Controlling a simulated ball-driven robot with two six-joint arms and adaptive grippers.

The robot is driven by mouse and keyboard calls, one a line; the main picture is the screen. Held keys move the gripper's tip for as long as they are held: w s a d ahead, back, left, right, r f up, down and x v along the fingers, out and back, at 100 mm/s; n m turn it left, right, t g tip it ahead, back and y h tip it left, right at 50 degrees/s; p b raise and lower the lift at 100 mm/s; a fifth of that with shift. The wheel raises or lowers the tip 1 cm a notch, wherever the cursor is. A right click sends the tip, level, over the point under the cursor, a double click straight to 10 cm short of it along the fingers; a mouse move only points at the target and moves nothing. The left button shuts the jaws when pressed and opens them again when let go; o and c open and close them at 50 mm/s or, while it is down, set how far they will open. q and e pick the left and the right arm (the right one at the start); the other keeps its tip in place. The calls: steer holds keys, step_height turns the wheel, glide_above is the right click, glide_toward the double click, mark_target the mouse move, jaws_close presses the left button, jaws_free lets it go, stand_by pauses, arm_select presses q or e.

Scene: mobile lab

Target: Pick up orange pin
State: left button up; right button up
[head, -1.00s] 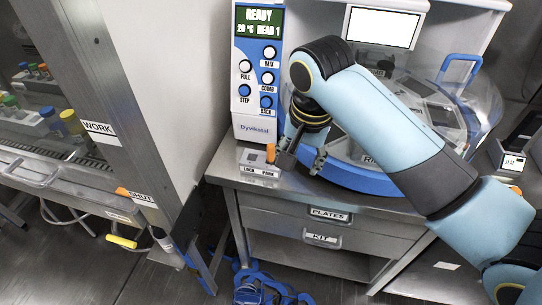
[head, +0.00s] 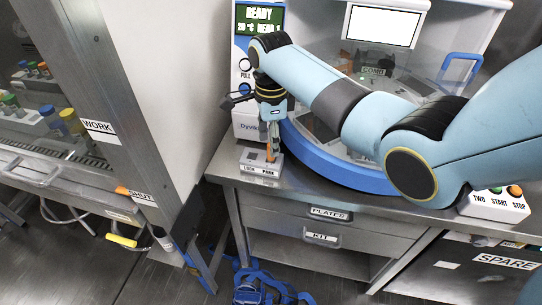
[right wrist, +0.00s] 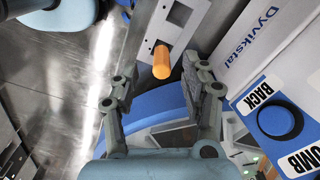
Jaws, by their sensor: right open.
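The orange pin (head: 269,154) stands in a small grey block (head: 246,158) marked LOCK and PARK, at the front left of the bench top. My right gripper (head: 270,138) points down at the pin from just above and partly covers it. In the right wrist view the orange pin (right wrist: 161,63) shows between the two spread fingers of my right gripper (right wrist: 160,84), close to the fingertips, with clear gaps on both sides. The jaws are open and hold nothing. My left gripper is out of view.
The Dyvikstal control panel (head: 243,65) stands close behind the block. A round machine with a blue rim (head: 335,164) takes up the bench to the right. A button box (head: 494,205) is at the far right. A cabinet (head: 130,150) stands left, across a gap.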

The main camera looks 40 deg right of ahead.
step_height(320, 180, down, 4)
steer(key=shift+w+r, duration=0.1)
steer(key=shift+r, duration=0.15)
steer(key=shift+c, duration=0.3)
jaws_close()
